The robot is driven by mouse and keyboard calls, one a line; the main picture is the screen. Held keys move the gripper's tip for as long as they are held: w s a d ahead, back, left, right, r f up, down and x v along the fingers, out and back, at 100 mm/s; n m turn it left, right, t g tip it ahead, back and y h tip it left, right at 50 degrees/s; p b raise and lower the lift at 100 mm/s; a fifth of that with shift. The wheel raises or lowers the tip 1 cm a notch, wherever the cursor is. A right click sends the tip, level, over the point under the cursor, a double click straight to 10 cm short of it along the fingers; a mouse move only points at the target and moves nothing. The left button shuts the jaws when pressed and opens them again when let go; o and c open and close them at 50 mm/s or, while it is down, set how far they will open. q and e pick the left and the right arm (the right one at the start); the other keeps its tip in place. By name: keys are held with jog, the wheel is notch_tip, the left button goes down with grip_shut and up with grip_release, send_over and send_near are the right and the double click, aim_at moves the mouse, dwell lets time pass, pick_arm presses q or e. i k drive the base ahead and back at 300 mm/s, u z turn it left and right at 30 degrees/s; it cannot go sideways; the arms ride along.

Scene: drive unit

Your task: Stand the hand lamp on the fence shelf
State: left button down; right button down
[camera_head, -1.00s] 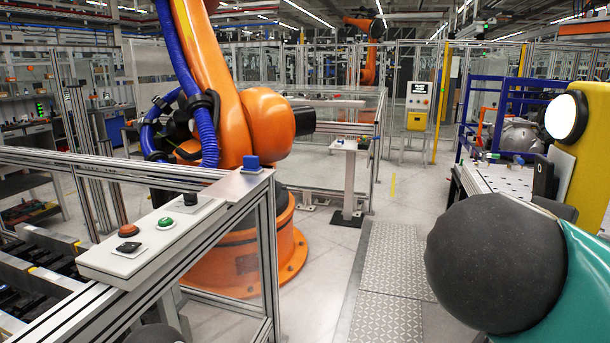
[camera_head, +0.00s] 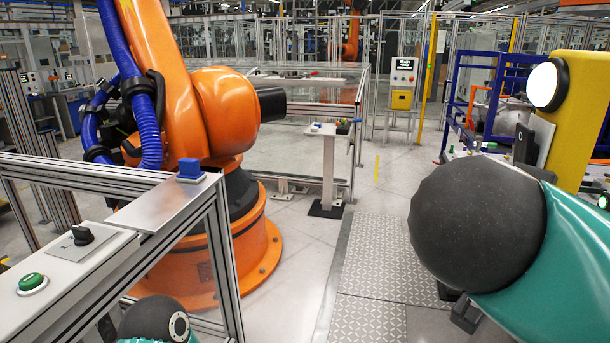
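The hand lamp (camera_head: 580,120), with a yellow body and a bright round white lens in a black ring, is at the right edge, close to me. My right gripper (camera_head: 524,145) shows as a black finger against the lamp's near side; my grey and teal arm hides most of it. The lamp looks held, tilted and off any surface. A flat metal shelf plate (camera_head: 150,212) lies on top of the aluminium fence frame at left, apart from the lamp. A blue block (camera_head: 190,169) stands at its far corner. Only a grey joint of my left arm shows; its gripper is out of view.
A control box (camera_head: 62,265) with a green button and black knob is at lower left. An orange robot arm (camera_head: 215,110) stands behind the fence. A white pedestal (camera_head: 329,165) stands mid-floor. The patterned floor strip (camera_head: 375,265) ahead is clear.

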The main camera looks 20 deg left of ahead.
aim_at(162, 207)
jog(key=z, duration=0.05)
jog(key=i, duration=2.1)
jog(key=u, duration=1.3)
jog(key=i, duration=0.15)
jog(key=u, duration=0.95)
jog(key=k, duration=0.6)
jog(key=u, duration=0.2)
